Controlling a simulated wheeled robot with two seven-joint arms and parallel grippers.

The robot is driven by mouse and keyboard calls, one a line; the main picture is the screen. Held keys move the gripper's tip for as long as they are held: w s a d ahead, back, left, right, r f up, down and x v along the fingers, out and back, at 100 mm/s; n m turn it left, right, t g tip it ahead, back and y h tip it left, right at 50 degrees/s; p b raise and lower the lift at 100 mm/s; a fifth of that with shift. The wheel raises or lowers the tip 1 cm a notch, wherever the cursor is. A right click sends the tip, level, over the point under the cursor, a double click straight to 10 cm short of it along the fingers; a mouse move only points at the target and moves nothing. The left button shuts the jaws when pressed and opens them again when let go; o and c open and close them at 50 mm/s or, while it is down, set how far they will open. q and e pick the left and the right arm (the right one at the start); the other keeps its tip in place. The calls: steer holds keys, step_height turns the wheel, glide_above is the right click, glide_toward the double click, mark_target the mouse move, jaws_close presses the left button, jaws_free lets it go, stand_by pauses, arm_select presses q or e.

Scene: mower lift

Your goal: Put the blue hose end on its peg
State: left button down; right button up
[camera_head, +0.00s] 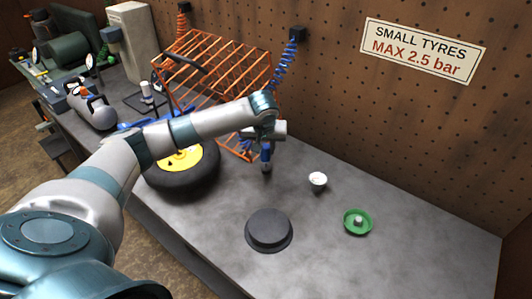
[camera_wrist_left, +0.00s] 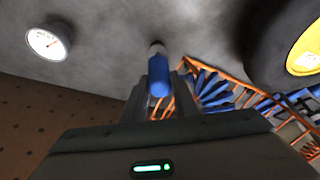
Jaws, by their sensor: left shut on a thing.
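My left gripper (camera_head: 264,140) is shut on the blue hose end (camera_head: 266,155) above the bench, with the hose end pointing down. In the left wrist view the hose end (camera_wrist_left: 158,76) shows between the two fingers of the left gripper (camera_wrist_left: 160,90), its pale tip forward. The coiled blue hose (camera_head: 286,68) hangs from a dark wall bracket (camera_head: 298,33) behind the arm, and its lower part is partly hidden by my arm. I cannot make out which part is the peg. My right gripper is not in view.
A wheel (camera_head: 188,182) with a yellow rim lies left of the gripper, before an orange wire cage (camera_head: 215,68). A white gauge (camera_head: 318,179), a black round cap (camera_head: 268,229) and a green dish (camera_head: 350,230) stand to the right. The bench's right end is clear.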

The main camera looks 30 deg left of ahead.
mark_target(266, 155)
arm_select(q)
steer(key=shift+w+a+f, duration=0.4)
steer(key=shift+w+f, duration=0.1)
steer(key=shift+w, duration=0.3)
steer(key=shift+f+p, duration=1)
steer(key=shift+f, duration=1)
steer(key=c, duration=1.4)
jaws_free()
steer(key=shift+s+f, duration=0.1)
